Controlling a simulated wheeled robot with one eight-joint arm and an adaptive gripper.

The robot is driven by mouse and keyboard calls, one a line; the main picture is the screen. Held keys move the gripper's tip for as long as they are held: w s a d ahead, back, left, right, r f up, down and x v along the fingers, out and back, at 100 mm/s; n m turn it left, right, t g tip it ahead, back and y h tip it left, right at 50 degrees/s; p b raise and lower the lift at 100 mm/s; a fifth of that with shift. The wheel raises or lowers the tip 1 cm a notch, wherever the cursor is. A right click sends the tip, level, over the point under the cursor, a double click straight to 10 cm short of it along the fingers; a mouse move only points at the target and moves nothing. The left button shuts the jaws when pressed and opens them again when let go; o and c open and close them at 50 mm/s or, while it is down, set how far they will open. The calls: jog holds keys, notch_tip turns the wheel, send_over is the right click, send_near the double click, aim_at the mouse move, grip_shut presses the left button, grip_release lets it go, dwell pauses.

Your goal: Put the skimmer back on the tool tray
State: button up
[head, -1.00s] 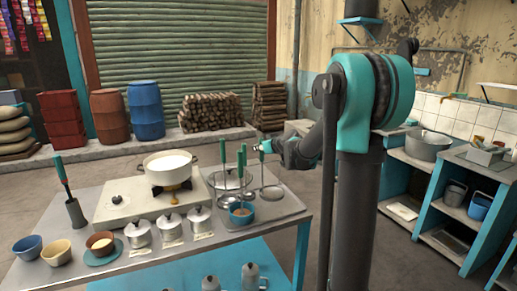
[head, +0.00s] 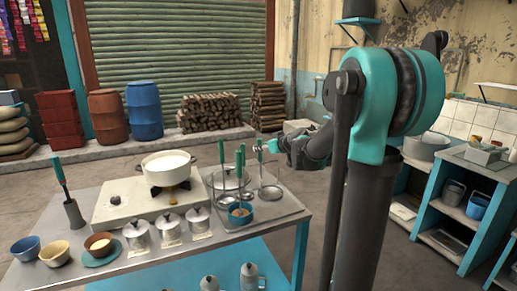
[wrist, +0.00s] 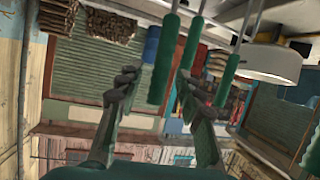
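Several long-handled tools with green grips stand at the tool tray (head: 285,211) on the right end of the steel table. One tool (head: 262,171) leans upright with its round head low at the tray's right side. I cannot tell for sure which tool is the skimmer. My gripper (head: 266,147) is beside the top of that tool's handle. In the wrist view, the fingers of my gripper (wrist: 156,84) are spread apart. A green handle (wrist: 163,62) shows in the gap, with no visible finger contact. Other handles (wrist: 229,80) hang to its right in this upside-down view.
A white pan of milk (head: 168,164) sits on the stove (head: 125,199). Several lidded pots (head: 168,227) and bowls (head: 56,252) line the table's front. Open floor lies behind the table.

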jog(key=v, duration=0.7)
jog(key=s+a+f+m+g+h, duration=0.15)
jog(key=s+f+g, duration=0.35)
jog(key=s+f, duration=1.2)
jog(key=s+d+f+m+g+h, duration=0.1)
jog(key=s+d+f+m+h, duration=0.1)
jog(key=s, duration=0.5)
jog(key=s+d+f+m+g+h, duration=0.2)
jog(key=s+d+f, duration=0.2)
jog(key=s+f, duration=0.3)
jog(key=shift+s+d+m+h, duration=0.25)
jog(key=shift+s+m+h, duration=0.1)
jog(key=shift+s, duration=0.45)
